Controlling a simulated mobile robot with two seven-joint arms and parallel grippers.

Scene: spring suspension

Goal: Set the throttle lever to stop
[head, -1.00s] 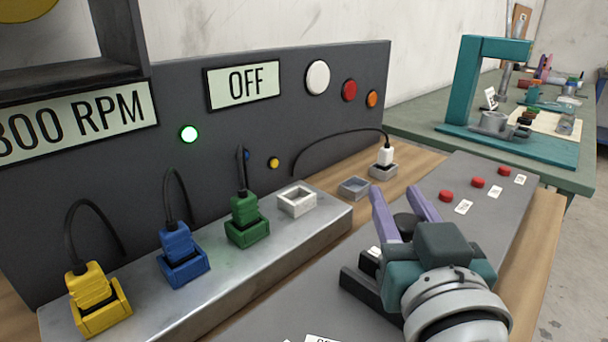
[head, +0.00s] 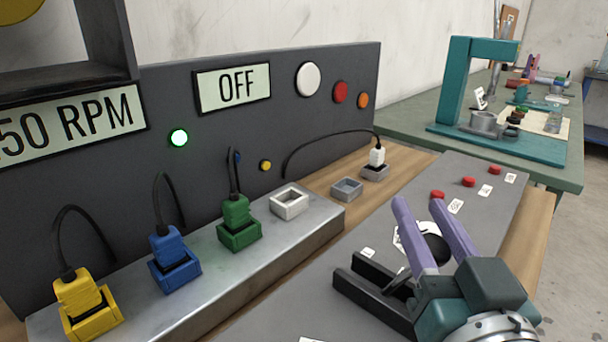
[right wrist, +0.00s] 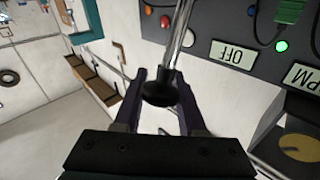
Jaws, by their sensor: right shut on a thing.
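The throttle lever's black knob (head: 436,248) sits between the two purple fingers of my right gripper (head: 419,204), which is shut on it. Its stem runs down toward a slot between two black rails (head: 368,303) on the grey console, partly hidden by the gripper. In the right wrist view the round black knob (right wrist: 160,93) and its shiny metal rod (right wrist: 180,40) show between the fingers (right wrist: 161,78). The rpm display (head: 75,125) is cut off at the left and ends in "50 RPM". I cannot read the stop marking. My left gripper is out of view.
Yellow (head: 85,305), blue (head: 174,262) and green (head: 238,225) plugs stand in sockets on a metal ledge. A display reads "OFF" (head: 233,88), and a green lamp (head: 179,138) is lit. Red buttons (head: 469,182) line the console's far right side. A green bench (head: 415,120) stands behind.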

